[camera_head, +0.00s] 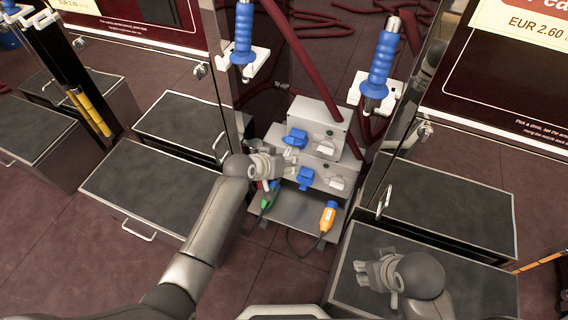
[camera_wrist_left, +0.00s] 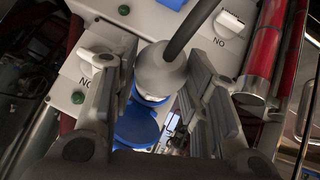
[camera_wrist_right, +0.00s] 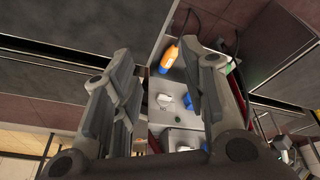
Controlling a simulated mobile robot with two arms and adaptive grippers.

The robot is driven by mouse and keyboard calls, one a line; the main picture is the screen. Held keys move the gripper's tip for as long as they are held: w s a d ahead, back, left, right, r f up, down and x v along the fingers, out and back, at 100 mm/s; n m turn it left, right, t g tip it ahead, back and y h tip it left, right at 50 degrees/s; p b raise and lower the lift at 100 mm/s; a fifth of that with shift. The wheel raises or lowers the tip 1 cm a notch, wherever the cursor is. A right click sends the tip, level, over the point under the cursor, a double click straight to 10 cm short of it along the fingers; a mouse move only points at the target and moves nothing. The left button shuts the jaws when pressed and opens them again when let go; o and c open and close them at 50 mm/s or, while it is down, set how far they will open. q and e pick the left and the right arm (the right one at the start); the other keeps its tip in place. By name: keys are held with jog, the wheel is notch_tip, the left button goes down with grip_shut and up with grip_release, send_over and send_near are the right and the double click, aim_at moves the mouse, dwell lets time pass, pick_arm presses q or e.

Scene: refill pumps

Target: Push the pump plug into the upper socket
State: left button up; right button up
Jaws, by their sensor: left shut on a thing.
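My left gripper (camera_head: 289,161) is at the left side of the stacked socket boxes. In the left wrist view its fingers (camera_wrist_left: 150,92) flank a grey plug (camera_wrist_left: 160,70) with a dark cable. A blue rim shows at the plug's end, with a round blue lid (camera_wrist_left: 137,127) beside it; I cannot tell how deep the plug sits. The upper box (camera_head: 338,127) has a blue socket cover (camera_head: 296,138) and white switch (camera_head: 325,147). The lower box has a blue cover (camera_head: 310,178) and white switch (camera_head: 337,182). My right gripper (camera_head: 365,272) is open and empty at lower right.
An orange plug (camera_head: 328,215) and a green plug (camera_head: 268,197) are on the grey shelf (camera_head: 293,217) below. Blue-handled nozzles (camera_head: 379,65) hang above on both sides. Dark-topped plinths (camera_head: 160,188) flank the boxes. Dark red hoses hang behind.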

pick_arm(q)
jog(key=shift+w+d, duration=0.15)
jog(key=shift+w, duration=0.1)
pick_arm(e)
jog(key=shift+s+r, duration=0.15)
pick_arm(q)
jog(key=shift+w, duration=0.25)
pick_arm(e)
jog(key=shift+s+r, duration=0.15)
jog(key=shift+r, duration=0.1)
pick_arm(q)
jog(key=shift+d, duration=0.1)
jog(key=shift+w+d+b, duration=0.1)
jog(key=shift+w+b, duration=0.15)
jog(key=shift+b, duration=0.05)
jog(key=o, duration=1.4)
pick_arm(e)
jog(key=shift+r, duration=0.55)
jog(key=shift+d+f, duration=0.1)
jog(key=shift+f, duration=0.05)
pick_arm(q)
jog(key=shift+v, duration=6.05)
